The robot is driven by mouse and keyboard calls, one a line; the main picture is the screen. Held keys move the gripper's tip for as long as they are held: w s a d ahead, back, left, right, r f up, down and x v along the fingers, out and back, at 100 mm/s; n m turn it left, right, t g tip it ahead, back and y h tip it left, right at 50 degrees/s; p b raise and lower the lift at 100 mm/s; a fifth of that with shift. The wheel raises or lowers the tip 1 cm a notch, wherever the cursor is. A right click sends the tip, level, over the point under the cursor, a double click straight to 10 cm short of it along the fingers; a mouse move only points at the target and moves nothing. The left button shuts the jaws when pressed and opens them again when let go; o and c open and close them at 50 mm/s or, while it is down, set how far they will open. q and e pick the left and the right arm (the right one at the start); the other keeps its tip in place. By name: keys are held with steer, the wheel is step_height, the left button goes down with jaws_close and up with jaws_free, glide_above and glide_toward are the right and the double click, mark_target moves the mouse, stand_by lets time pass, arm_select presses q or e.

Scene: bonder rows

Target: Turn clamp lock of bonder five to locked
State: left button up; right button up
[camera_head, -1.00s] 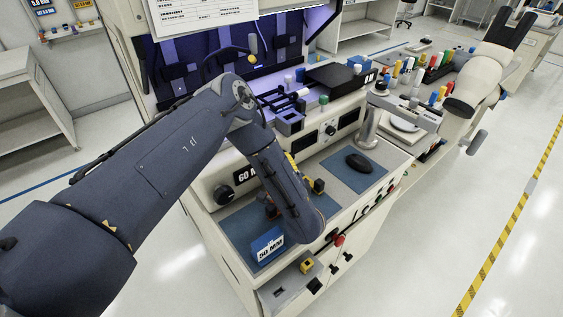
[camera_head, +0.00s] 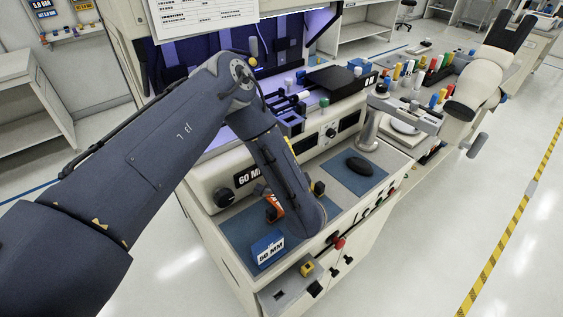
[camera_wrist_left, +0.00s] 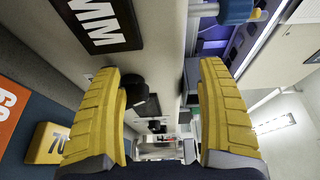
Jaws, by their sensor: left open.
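My left gripper (camera_wrist_left: 160,72) is open and empty in the left wrist view, its two yellow fingers wide apart. Between and beyond them, apart from the fingers, a black knob (camera_wrist_left: 133,90) stands on the pale bonder front. In the head view my left forearm hides most of the gripper. The bonder (camera_head: 216,173) stands under it, with a black round knob (camera_head: 224,196) beside a "60 MM" plate (camera_head: 248,175) and another dark knob (camera_head: 331,132) farther right. I cannot tell which control is the clamp lock. My right gripper is not in view.
On the blue mat (camera_head: 238,228) lie a blue "50 MM" block (camera_head: 267,247) and an orange block (camera_head: 273,209). A yellow "70" block (camera_wrist_left: 46,143) shows in the left wrist view. A black mouse (camera_head: 360,166) lies on the right mat. A microscope (camera_head: 475,88) stands at right.

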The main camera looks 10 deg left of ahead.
arm_select(q)
steer(key=o, duration=0.5)
steer(key=shift+t, duration=0.4)
steer(key=r, duration=0.5)
steer(key=shift+w+d, duration=0.3)
steer(key=shift+w, duration=0.1)
steer(key=shift+d+r, duration=0.1)
steer(key=shift+r, duration=0.7)
steer(key=shift+s+a+f, duration=0.2)
steer(key=shift+a+f, duration=0.05)
steer(key=shift+c, duration=0.4)
steer(key=shift+s+d+r, duration=0.15)
steer(key=shift+s+d, duration=0.15)
steer(key=shift+d, duration=0.2)
steer(key=c, duration=0.7)
steer(key=shift+g, duration=0.3)
steer(key=shift+s+d+r, duration=1.1)
steer(key=shift+s+d, duration=0.7)
steer(key=shift+d, duration=0.4)
steer(key=shift+s+d+r, duration=1.1)
steer(key=shift+s+d, duration=0.75)
steer(key=shift+d, duration=0.35)
steer(key=shift+s+d+r, duration=1.1)
steer(key=shift+s+d, duration=0.7)
steer(key=shift+d, duration=0.4)
steer(key=shift+c, duration=0.2)
steer(key=shift+o, duration=0.2)
